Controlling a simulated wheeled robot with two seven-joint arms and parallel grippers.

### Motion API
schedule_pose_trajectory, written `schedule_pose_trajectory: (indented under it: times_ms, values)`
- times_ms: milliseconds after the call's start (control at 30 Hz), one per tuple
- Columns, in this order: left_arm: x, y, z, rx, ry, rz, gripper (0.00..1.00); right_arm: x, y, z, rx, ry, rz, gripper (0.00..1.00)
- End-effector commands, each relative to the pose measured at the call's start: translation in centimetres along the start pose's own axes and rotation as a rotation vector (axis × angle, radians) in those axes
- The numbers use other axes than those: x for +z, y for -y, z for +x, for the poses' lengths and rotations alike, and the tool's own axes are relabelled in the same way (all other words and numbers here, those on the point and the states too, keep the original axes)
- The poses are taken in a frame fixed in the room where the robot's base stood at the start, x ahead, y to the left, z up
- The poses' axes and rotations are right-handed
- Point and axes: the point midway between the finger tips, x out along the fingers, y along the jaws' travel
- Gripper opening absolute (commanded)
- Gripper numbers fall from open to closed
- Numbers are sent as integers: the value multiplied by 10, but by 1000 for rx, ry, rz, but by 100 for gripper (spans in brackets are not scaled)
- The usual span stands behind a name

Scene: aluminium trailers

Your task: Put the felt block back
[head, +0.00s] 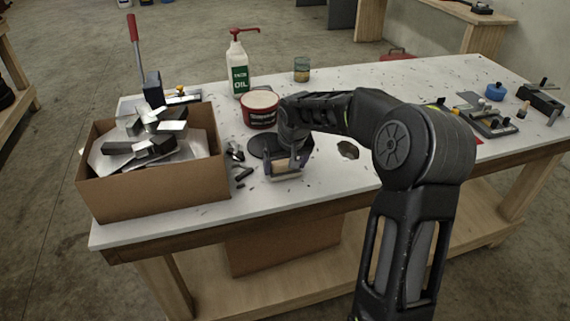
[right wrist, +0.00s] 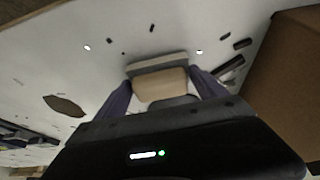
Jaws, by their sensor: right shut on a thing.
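The felt block (right wrist: 160,84) is a tan block with a grey layer along its far side. In the right wrist view it sits between the two purple-grey fingers of my right gripper (right wrist: 162,95), which is shut on it. In the head view the felt block (head: 287,176) shows at the tips of my right gripper (head: 286,168), low over the white table near its front edge. I cannot tell whether the block touches the table. My left gripper is not in view.
A cardboard box (head: 160,190) of metal offcuts stands left of my right gripper. Behind are a red-and-white tub (head: 260,112), an oil bottle (head: 237,68) and a glass jar (head: 301,70). A dark round disc (head: 262,146) lies close by. Tools lie at the far right; the table's middle is mostly clear.

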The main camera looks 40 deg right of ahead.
Motion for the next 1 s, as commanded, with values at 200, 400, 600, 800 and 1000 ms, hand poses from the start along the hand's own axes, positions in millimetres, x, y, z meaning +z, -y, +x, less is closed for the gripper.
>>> schedule_pose_trajectory:
  times_ms: [200,400,600,800,1000]
  values:
    - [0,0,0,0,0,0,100,0,0,1,0,-2,0,32]
    - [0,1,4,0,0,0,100,2,0,5,0,-1,0,82]
    - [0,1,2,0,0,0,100,2,0,4,0,-1,0,98]
    - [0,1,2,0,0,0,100,2,0,4,0,-1,0,100]
    - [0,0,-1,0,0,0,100,0,0,-2,0,-2,0,100]
